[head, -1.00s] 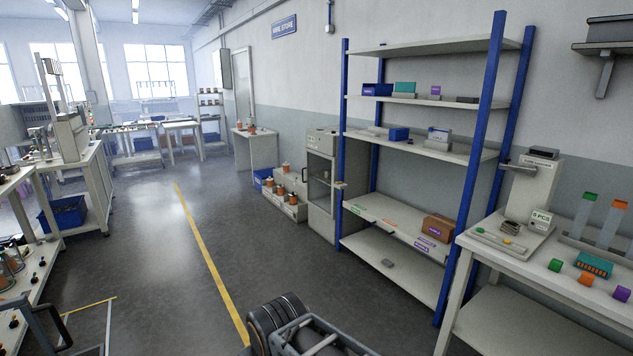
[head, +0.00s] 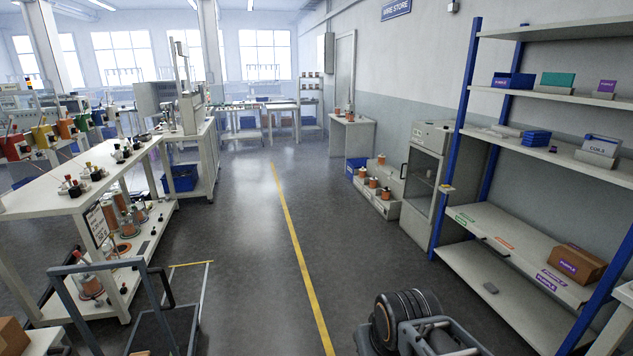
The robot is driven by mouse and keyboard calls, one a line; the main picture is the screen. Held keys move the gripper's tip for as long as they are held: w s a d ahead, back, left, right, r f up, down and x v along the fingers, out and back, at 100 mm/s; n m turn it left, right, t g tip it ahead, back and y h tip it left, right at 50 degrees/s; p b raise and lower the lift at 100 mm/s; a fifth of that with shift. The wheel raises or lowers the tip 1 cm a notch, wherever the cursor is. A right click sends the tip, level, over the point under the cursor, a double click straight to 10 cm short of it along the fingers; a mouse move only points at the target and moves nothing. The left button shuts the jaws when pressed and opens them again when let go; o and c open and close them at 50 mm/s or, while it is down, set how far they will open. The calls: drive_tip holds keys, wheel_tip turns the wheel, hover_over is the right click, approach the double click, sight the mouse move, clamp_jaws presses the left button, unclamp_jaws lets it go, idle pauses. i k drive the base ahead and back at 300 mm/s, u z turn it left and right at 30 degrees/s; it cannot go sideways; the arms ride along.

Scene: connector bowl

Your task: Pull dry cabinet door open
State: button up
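The dry cabinet (head: 426,185) stands on the floor against the right wall, just left of the blue-post shelf. It is a pale grey box with a dark glass door (head: 419,182) in its upper part, and the door looks closed. A plain lower section shows below the door. The cabinet is some distance ahead and to the right of me, and nothing of mine touches it. My gripper cannot be made out; only dark and grey parts of my own body show at the bottom right.
The blue-post shelf (head: 456,150) stands right of the cabinet. Low bins with orange spools (head: 373,195) stand left of it. A cart (head: 130,290) and a workbench (head: 75,190) are on the left. The floor along the yellow line (head: 295,250) is clear.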

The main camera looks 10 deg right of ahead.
sight(429, 220)
drive_tip(key=z, duration=0.75)
drive_tip(key=i, duration=2.35)
drive_tip(key=z, duration=0.3)
drive_tip(key=i, duration=2.8)
drive_tip(key=u, duration=1.05)
drive_tip(key=i, duration=1.15)
drive_tip(key=u, duration=0.35)
